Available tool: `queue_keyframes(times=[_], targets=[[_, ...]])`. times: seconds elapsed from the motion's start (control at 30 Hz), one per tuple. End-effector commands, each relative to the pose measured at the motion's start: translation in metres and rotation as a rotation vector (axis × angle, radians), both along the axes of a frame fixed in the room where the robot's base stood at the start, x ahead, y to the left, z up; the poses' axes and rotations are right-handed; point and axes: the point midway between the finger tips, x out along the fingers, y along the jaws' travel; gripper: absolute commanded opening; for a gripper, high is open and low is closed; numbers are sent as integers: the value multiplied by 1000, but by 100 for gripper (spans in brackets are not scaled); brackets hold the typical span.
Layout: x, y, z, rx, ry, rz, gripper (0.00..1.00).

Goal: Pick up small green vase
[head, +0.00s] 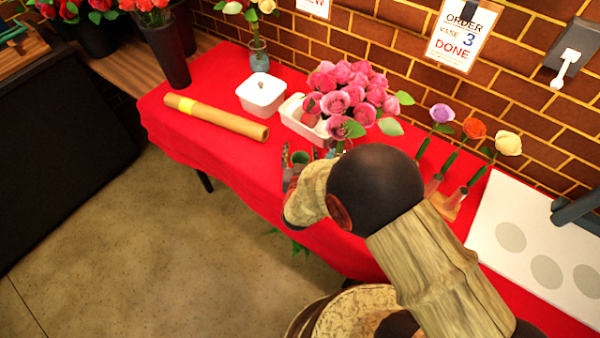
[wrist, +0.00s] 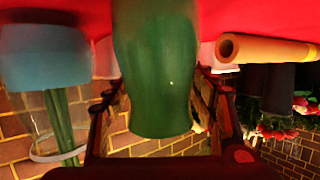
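The small green vase (head: 299,158) stands near the front edge of the red table, partly hidden by my gripper (head: 304,166). In the wrist view, which appears upside down, the green vase (wrist: 158,75) fills the middle. It lies between the two fingers of my gripper (wrist: 163,92), one on each side. The fingers are apart, with a visible gap on the right side of the vase. The gripper looks open around it, not closed on it. My arm hides part of the table beside it in the head view.
A glass vase with a blue band (wrist: 45,85) is close beside the gripper. A pink bouquet (head: 350,95) rises just behind. White containers (head: 261,94), a paper roll (head: 217,118), a rack of single flowers (head: 445,203) and a white board (head: 530,240) share the table.

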Motion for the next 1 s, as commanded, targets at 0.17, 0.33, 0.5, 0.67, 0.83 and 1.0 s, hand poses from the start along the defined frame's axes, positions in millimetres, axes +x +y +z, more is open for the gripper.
queue_keyframes(times=[0.17, 0.33, 0.5, 0.67, 0.83, 1.0], targets=[[0, 0, 0, 0, 0, 0, 44], [0, 0, 0, 0, 0, 0, 35], [0, 0, 0, 0, 0, 0, 25], [0, 0, 0, 0, 0, 0, 16], [0, 0, 0, 0, 0, 0, 6], [0, 0, 0, 0, 0, 0, 0]])
